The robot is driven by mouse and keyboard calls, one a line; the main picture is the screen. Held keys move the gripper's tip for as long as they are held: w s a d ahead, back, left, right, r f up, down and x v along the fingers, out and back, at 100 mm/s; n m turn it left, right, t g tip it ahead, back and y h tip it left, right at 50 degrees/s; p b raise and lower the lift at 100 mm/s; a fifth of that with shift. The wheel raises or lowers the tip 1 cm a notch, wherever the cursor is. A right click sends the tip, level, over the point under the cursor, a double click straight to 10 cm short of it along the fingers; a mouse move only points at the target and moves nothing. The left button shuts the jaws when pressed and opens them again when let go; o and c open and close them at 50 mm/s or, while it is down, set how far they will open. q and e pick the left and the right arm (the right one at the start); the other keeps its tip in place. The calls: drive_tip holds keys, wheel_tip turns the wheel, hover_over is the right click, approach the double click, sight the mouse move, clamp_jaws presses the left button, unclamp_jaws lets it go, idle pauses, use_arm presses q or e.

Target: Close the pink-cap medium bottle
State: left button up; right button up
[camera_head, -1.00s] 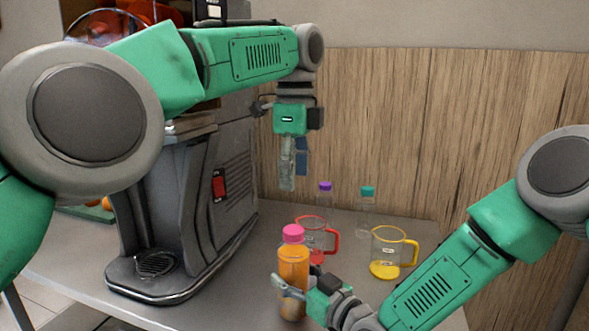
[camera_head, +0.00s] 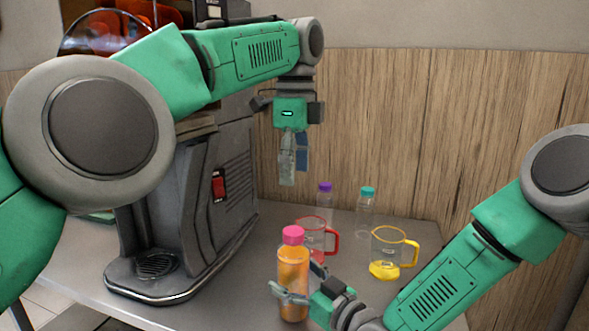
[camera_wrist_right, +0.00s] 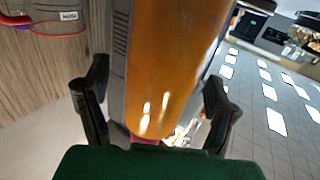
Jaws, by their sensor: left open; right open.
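The pink-cap bottle (camera_head: 293,272) stands upright on the table, filled with orange liquid, with its pink cap (camera_head: 293,235) on its top. My right gripper (camera_head: 288,292) is open around the lower part of the bottle. In the right wrist view the orange bottle (camera_wrist_right: 172,65) lies between the two spread dark fingers (camera_wrist_right: 158,112), with gaps beside it. My left gripper (camera_head: 294,160) is open and empty, pointing down above and behind the bottle. Whether the cap is tight cannot be told.
A grey juicer (camera_head: 180,215) stands left of the bottle. A red-handled jug (camera_head: 316,240) is close behind the bottle, and a yellow-handled jug (camera_head: 390,252) is to its right. A purple-cap bottle (camera_head: 325,202) and a teal-cap bottle (camera_head: 366,212) stand farther back.

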drive_tip(key=v, duration=1.1)
drive_tip(key=shift+d, duration=0.1)
